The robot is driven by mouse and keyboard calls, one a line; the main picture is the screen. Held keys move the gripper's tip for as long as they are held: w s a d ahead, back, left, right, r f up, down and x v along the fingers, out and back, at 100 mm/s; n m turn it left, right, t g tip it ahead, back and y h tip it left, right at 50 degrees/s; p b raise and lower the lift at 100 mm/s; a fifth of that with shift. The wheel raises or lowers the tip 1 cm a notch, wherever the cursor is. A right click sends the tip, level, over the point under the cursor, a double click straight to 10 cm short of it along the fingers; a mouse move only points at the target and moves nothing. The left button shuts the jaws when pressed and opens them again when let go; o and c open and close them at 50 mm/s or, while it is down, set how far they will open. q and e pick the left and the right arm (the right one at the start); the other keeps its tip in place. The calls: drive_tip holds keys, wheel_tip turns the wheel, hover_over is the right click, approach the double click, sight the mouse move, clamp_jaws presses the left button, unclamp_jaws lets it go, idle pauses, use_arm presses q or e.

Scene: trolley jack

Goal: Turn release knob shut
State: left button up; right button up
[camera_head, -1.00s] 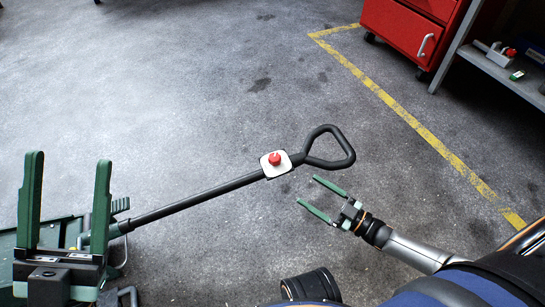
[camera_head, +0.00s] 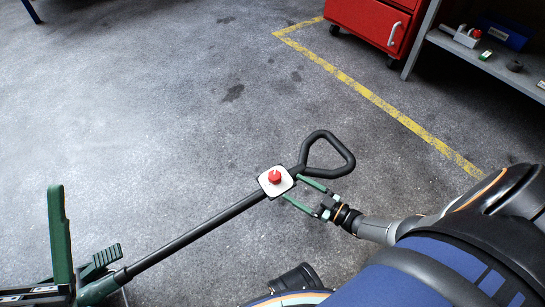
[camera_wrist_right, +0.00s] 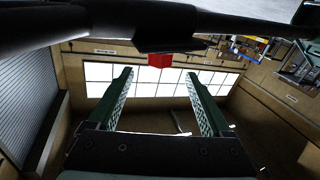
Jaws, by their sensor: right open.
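The red release knob (camera_head: 274,177) sits on a white plate (camera_head: 268,189) on the jack's black handle bar (camera_head: 200,229), just below its loop grip. My right gripper (camera_head: 291,188) is open and empty, with its green fingertips at the plate's right side. In the right wrist view the red knob (camera_wrist_right: 160,60) shows between and just above the open fingertips (camera_wrist_right: 158,73), under the dark handle (camera_wrist_right: 165,30). Contact cannot be told.
The green jack body (camera_head: 98,290) is at the lower left, partly cut off. A red cabinet (camera_head: 368,20) and a grey shelf (camera_head: 490,62) with small items stand at the upper right. A yellow floor line (camera_head: 375,98) runs before them. The floor around the handle is clear.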

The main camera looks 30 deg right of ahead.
sight(280, 180)
drive_tip(key=b+x, duration=0.1)
drive_tip(key=x, duration=0.7)
drive_tip(key=shift+w+a+b, duration=0.15)
drive_tip(key=shift+w+b, duration=0.15)
drive_tip(key=shift+w, duration=0.05)
clamp_jaws()
